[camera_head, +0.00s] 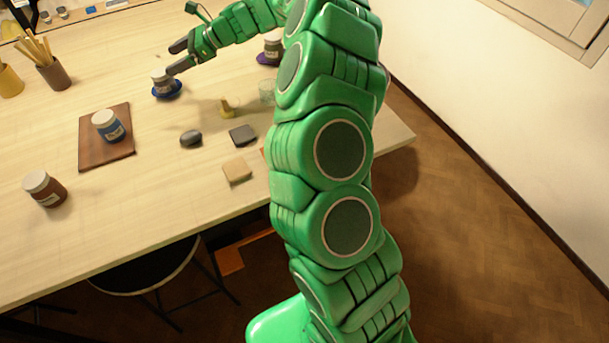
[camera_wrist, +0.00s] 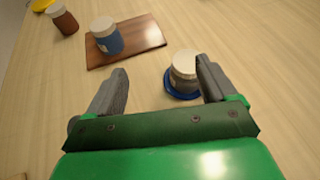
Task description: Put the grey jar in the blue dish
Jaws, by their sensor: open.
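The grey jar (camera_head: 162,78), with a white lid and a pale label, stands upright in the blue dish (camera_head: 171,94). In the wrist view the jar (camera_wrist: 184,72) appears within the rim of the blue dish (camera_wrist: 180,97). My gripper (camera_head: 171,58) is open and empty, close to the jar. In the wrist view the jar is just inside the right finger of my gripper (camera_wrist: 160,66), and that finger covers its right edge. I cannot tell whether the finger touches it. The left finger is well apart from the jar.
A blue jar (camera_head: 108,123) stands on a brown board (camera_head: 92,155). A brown jar (camera_head: 45,189) is near the table's front. Another jar (camera_head: 273,46) stands on a purple dish (camera_head: 262,60). A dark stone (camera_head: 191,138) and small tiles (camera_head: 243,134) lie nearer the front.

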